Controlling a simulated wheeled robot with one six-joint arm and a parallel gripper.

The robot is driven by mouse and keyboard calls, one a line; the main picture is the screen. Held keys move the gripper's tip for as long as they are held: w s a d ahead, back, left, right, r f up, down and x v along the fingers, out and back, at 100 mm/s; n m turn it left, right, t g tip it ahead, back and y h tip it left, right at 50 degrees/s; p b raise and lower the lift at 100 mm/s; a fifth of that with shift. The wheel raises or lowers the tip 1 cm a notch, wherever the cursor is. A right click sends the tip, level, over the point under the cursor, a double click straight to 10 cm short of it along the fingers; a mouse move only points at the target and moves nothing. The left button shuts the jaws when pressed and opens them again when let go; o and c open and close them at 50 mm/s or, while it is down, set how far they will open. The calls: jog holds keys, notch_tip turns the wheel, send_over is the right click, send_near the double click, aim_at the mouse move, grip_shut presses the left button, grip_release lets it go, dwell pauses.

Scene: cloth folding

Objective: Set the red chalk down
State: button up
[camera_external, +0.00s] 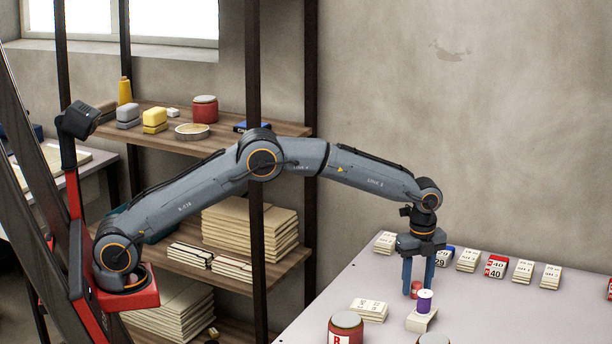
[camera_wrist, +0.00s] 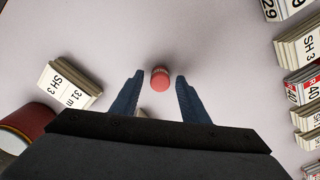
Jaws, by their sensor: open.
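The red chalk (camera_wrist: 160,78) is a short red cylinder on the pale table (camera_external: 330,290). In the wrist view it lies between and slightly beyond the fingertips, with a gap on each side. In the external view the chalk (camera_external: 416,288) shows low between the fingers. My gripper (camera_external: 417,285) points down at the table and is open; its blue fingers also show in the wrist view (camera_wrist: 158,80). Whether the chalk rests fully on the table is partly hidden by the fingers.
A purple spool (camera_external: 425,302) on a pale block (camera_external: 421,320) stands close to my gripper. A labelled card stack (camera_external: 369,310) and a red tin (camera_external: 345,330) are nearer the front. Several labelled stacks, including a red one (camera_external: 496,267), line the back. The table's left part is bare.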

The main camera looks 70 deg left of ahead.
aim_at(417, 283)
notch_tip(417, 283, up, 11)
jog(key=s+a+r+n, duration=0.2)
jog(key=s+a+n, duration=0.25)
jog(key=s, duration=0.25)
jog(key=s+a+f+n, duration=0.2)
jog(key=s+a+n, duration=0.1)
jog(key=s, duration=1)
jog(key=s+a+f+n, duration=0.3)
jog(key=s+n, duration=0.3)
jog(key=s, duration=0.7)
jog(key=s+a+f+n, duration=0.2)
jog(key=s+a+n, duration=0.2)
jog(key=s, duration=0.9)
jog(key=shift+s+a+f+n, duration=0.2)
jog(key=shift+s+f+n, duration=0.15)
jog(key=shift+s+f, duration=0.05)
jog(key=shift+r, duration=0.1)
notch_tip(417, 283, up, 6)
jog(key=s+d+p, duration=0.1)
jog(key=p, duration=1)
jog(key=shift+d, duration=0.4)
